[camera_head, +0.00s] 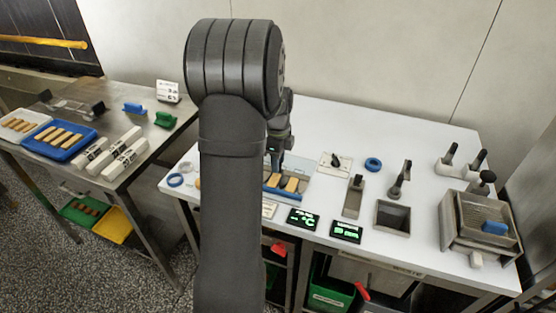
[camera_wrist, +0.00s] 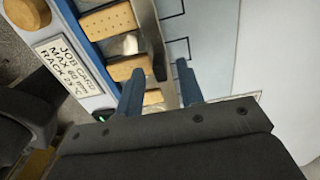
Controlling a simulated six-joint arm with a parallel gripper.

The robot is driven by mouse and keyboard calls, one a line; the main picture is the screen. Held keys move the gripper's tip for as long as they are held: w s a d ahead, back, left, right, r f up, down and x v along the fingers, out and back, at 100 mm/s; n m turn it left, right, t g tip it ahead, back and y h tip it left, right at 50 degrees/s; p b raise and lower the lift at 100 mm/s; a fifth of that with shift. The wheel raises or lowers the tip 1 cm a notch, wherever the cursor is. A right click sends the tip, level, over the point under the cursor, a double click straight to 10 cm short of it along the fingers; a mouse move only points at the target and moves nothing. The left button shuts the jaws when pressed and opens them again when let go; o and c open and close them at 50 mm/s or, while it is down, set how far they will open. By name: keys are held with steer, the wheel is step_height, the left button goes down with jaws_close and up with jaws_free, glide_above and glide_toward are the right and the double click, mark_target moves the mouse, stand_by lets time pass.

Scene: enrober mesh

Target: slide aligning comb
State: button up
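My gripper (camera_wrist: 160,70) points down over the blue-edged station in the wrist view. Its two blue fingers stand apart, one on each side of a narrow metal bar (camera_wrist: 149,35), which may be the aligning comb. Small gaps seem to show between bar and fingers. Tan biscuits (camera_wrist: 109,20) lie in a row along the bar's left side, one close to the left finger. In the head view my gripper (camera_head: 275,161) is partly hidden by my arm, just above two biscuits (camera_head: 292,184) on the blue station. The comb cannot be made out there.
A job card (camera_wrist: 68,68) lies left of the biscuits. Two dark displays (camera_head: 346,231) sit at the white table's front edge. To the right stand a square metal bin (camera_head: 392,217) and a metal box (camera_head: 462,230). A blue tray (camera_head: 40,143) of biscuits is on the left bench.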

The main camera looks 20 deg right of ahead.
jaws_close()
steer(key=w+d, duration=0.5)
steer(key=shift+w+d, duration=0.15)
steer(key=shift+w+d+r, duration=0.1)
steer(key=shift+w+d, duration=0.1)
steer(key=shift+c, duration=0.5)
jaws_free()
steer(key=shift+w+d, duration=0.1)
steer(key=shift+o, duration=0.5)
